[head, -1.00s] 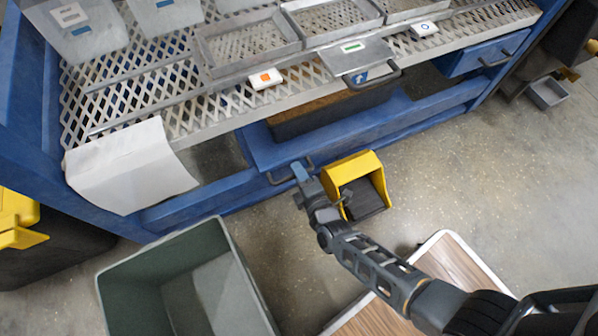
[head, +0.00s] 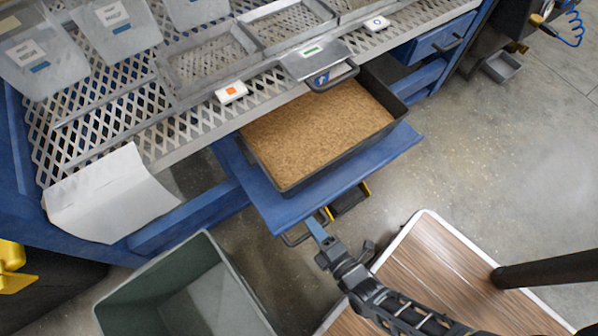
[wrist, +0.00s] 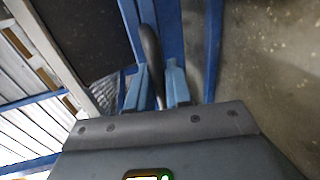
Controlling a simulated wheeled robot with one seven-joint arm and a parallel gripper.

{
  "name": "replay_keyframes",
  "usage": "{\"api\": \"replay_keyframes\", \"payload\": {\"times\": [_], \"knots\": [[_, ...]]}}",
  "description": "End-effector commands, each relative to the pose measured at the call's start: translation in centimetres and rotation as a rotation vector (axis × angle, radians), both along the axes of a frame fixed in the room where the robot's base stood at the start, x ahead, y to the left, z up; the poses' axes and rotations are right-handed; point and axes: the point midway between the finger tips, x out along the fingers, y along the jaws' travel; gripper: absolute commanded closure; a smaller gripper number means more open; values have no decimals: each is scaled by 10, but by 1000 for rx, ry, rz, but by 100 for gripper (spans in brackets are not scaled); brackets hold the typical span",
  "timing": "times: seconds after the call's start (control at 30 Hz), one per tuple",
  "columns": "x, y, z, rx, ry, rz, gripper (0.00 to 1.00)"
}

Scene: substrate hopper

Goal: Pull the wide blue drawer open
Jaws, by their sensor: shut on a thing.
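The wide blue drawer (head: 345,182) stands out from under the mesh bench top in the head view, well open. Inside it sits a dark tray (head: 262,172) filled with brown, grainy substrate (head: 325,122). The drawer's dark handle (head: 294,239) is at its front edge. My gripper (head: 316,228) is at this handle, with its blue fingers shut on it. In the wrist view the dark curved handle (wrist: 151,45) runs between the two fingers (wrist: 160,88). Part of the handle is hidden by the fingers.
A grey-green bin (head: 215,275) stands on the floor left of my arm. A wood-topped table (head: 450,270) stands to the right. A smaller blue drawer (head: 425,45) is shut at right.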

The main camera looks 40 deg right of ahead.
Motion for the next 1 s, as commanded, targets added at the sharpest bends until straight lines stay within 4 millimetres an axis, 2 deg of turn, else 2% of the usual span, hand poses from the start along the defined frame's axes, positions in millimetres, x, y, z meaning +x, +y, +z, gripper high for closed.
{"api": "replay_keyframes", "payload": {"times": [0.03,0.2,0.43,0.7,1.0], "knots": [[-17,4,-1,1,6,-1,100],[-60,13,-2,1,5,0,100],[-104,21,-2,0,4,1,100],[-130,27,-1,0,1,2,100],[-135,27,-1,-1,1,1,100]]}}
